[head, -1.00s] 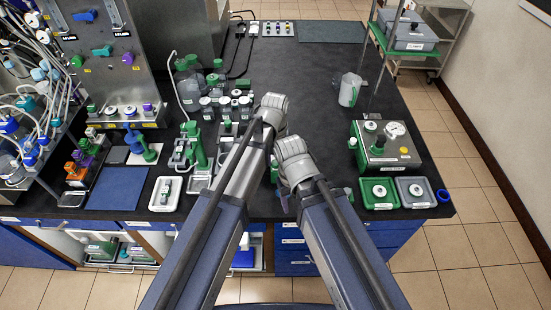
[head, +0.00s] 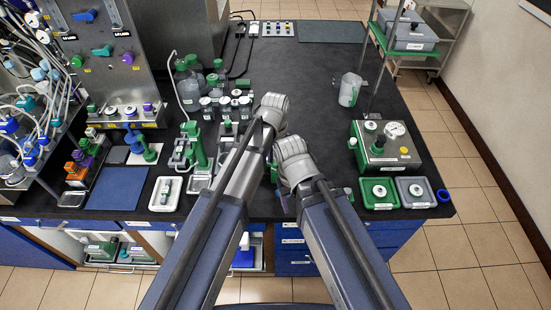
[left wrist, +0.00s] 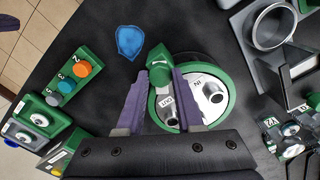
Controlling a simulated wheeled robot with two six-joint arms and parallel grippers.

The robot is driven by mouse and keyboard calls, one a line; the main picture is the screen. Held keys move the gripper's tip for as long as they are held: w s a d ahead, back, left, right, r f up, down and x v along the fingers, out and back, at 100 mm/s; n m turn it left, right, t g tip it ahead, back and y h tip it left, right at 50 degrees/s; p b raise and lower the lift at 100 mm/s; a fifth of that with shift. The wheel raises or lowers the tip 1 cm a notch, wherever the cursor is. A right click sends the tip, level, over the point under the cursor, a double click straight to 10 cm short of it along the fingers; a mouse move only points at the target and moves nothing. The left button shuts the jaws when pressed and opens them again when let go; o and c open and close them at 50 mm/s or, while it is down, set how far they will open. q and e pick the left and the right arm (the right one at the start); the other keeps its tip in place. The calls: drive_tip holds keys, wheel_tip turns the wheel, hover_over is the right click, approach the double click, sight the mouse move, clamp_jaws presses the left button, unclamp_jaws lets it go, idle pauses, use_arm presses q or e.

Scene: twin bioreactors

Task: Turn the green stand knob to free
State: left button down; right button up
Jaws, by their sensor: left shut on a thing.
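In the left wrist view my left gripper (left wrist: 161,74) has its two purple fingers shut on a green knob (left wrist: 159,67), one finger on each side. The knob has a pointed end towards the top of the picture. Just behind and to the right of it is a round green-rimmed lid (left wrist: 228,100) with a white face, metal ports and the marks OUT and IN. No mark for the knob's setting can be read. In the head view my arms hide the knob and the fingertips. My right gripper's fingers cannot be made out.
In the left wrist view a green block (left wrist: 62,88) with coloured buttons and a blue shield-shaped patch (left wrist: 129,42) lie to the left.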

use_arm(q)
drive_tip(key=m, duration=1.1)
drive_tip(key=shift+m, duration=0.3)
idle(0.4)
drive_tip(key=c, duration=0.5)
unclamp_jaws()
drive_tip(key=shift+c, duration=0.2)
drive_tip(key=shift+r, duration=0.1)
wheel_tip(320, 180, up, 8)
drive_tip(key=p, duration=0.8)
